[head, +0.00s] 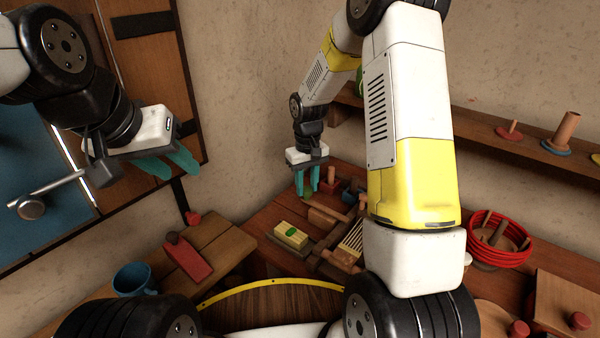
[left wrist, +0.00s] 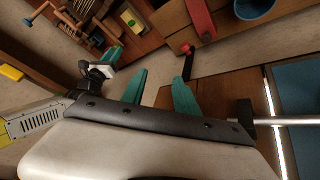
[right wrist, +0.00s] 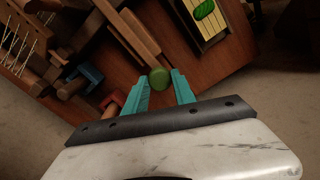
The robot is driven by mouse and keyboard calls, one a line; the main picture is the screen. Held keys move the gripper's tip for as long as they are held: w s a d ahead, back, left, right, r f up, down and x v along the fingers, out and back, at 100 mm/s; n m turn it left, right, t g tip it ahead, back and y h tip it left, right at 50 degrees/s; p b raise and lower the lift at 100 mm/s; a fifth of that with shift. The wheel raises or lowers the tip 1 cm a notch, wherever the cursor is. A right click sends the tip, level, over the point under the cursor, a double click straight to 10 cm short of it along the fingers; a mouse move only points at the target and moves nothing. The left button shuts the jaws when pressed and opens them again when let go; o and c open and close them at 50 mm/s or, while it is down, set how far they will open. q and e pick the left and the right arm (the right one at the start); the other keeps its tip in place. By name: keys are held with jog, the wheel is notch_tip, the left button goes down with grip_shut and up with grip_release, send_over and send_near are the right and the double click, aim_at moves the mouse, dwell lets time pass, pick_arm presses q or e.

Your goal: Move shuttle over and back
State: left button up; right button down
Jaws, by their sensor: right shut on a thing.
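My right gripper (head: 308,180) hangs fingers-down above the back of the wooden bench. In the right wrist view its teal fingers (right wrist: 160,88) are shut on a small round green thing (right wrist: 158,78), which may be one end of the shuttle. The fingers hide most of it in the head view. A small loom with pale warp threads (head: 351,240) stands on the bench; its threads also show in the right wrist view (right wrist: 22,42). My left gripper (head: 172,165) is empty and raised at the left, and its fingers are apart in the left wrist view (left wrist: 162,97).
A yellow block with a green oval (head: 290,236) lies left of the loom. A red board (head: 188,257) and a blue cup (head: 133,279) are on the left table. A red-rimmed basket (head: 500,240) stands at the right. A shelf (head: 480,125) runs along the wall.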

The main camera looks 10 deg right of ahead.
dwell(0.8)
send_over(333, 211)
dwell(0.4)
jog(key=c, duration=1)
grip_release()
notch_tip(333, 211, up, 8)
jog(key=shift+a+f, duration=0.1)
